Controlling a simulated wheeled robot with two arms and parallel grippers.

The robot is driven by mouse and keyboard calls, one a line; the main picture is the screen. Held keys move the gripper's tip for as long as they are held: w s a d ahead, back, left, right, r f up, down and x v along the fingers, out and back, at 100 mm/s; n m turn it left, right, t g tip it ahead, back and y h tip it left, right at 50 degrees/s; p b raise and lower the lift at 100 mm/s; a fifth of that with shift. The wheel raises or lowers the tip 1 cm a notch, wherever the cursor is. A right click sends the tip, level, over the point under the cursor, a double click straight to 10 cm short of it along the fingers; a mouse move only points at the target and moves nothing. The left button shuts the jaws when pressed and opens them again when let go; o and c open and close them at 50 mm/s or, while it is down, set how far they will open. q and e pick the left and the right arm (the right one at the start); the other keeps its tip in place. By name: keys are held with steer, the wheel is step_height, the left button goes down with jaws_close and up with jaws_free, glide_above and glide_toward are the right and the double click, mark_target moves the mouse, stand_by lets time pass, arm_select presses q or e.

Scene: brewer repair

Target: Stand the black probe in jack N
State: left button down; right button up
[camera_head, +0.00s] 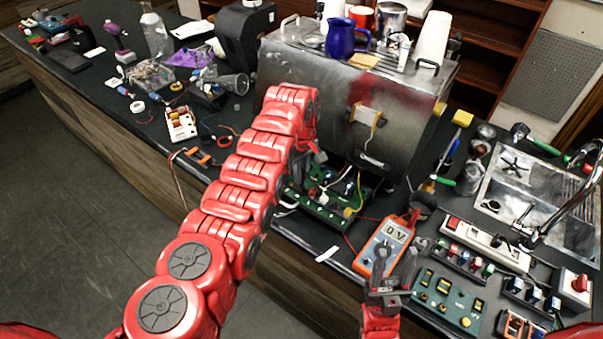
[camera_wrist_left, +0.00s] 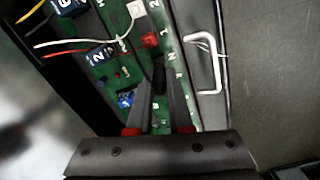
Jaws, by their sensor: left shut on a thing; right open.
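In the left wrist view my left gripper (camera_wrist_left: 161,88) is shut on the black probe (camera_wrist_left: 158,72), a small dark piece between the fingertips. It is over the green board (camera_wrist_left: 118,45), beside the printed letter N. The fingers hide the probe's lower end, so I cannot tell whether it sits in jack N. In the head view my left arm reaches to the board (camera_head: 325,211) in front of the steel brewer (camera_head: 300,75), hiding most of that gripper. My right gripper (camera_head: 384,272) is open and empty, in front of the orange multimeter (camera_head: 372,260), which reads 0 V.
A metal handle (camera_wrist_left: 211,62) lies beside the board. A white power strip (camera_head: 485,243) and a green panel (camera_head: 447,300) are on the right. Tools and parts fill the counter (camera_head: 110,100) at left.

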arm_select(q)
steer(key=shift+f+b, duration=0.35)
steer(key=shift+b, duration=0.4)
stand_by(0.9)
steer(key=c, duration=0.8)
jaws_free()
steer(key=shift+o, duration=0.2)
steer(key=shift+r, duration=0.1)
steer(key=shift+r, duration=0.25)
step_height(320, 180, up, 8)
steer(key=b, duration=0.3)
steer(key=shift+b, duration=0.35)
step_height(320, 180, up, 9)
steer(key=p, duration=0.8)
steer(key=shift+f, duration=0.15)
